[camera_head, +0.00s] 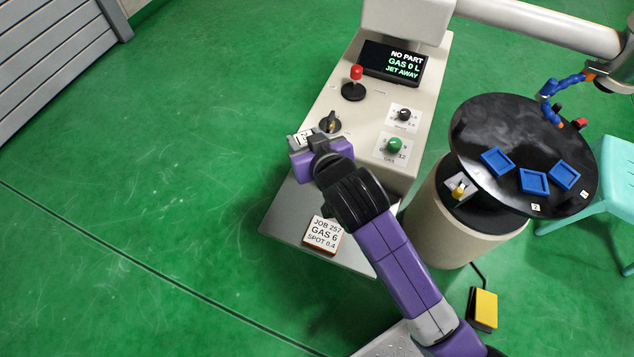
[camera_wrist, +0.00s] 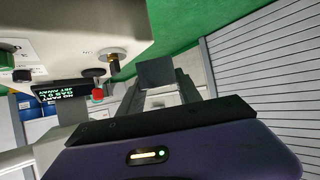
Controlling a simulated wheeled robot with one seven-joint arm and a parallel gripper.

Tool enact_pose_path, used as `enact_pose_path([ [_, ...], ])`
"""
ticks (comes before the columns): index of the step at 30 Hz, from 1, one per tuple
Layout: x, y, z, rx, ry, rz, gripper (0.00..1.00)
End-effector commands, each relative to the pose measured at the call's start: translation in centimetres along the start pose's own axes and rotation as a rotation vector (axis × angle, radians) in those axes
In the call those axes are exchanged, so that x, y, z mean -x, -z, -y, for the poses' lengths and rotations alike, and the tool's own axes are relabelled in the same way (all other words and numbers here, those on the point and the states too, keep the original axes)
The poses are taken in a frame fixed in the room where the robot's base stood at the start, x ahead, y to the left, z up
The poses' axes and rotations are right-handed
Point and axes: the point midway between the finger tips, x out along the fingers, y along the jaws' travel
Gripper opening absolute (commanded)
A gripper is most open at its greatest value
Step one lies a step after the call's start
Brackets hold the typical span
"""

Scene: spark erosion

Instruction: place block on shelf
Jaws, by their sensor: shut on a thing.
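My gripper (camera_head: 305,145) is shut on a small block beside the left edge of the machine's console. In the head view the block (camera_head: 302,136) shows a pale face with dark marks, too small to read. In the wrist view a dark grey face of the block (camera_wrist: 156,73) shows between the fingertips. A grey shelf-like ledge (camera_head: 284,208) juts out at the console's front foot, below my gripper and wrist, which hide part of it. A card reading "JOB 257, GAS 6, SPOT 0.4" (camera_head: 324,235) sits on this ledge.
A black round table (camera_head: 500,120) with blue trays stands right. Green floor at left is clear.

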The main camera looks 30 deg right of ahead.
Motion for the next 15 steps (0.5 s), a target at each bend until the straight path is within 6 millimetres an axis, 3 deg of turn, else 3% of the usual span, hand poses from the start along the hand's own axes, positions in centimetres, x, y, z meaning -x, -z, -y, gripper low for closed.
enact_pose_path([
  [9, -3.6, -6.6, 0.0, 0.0, 0.001, -0.001, 0.0],
  [15, -5.3, -9.7, 0.0, 0.0, 0.001, -0.003, 0.0],
])
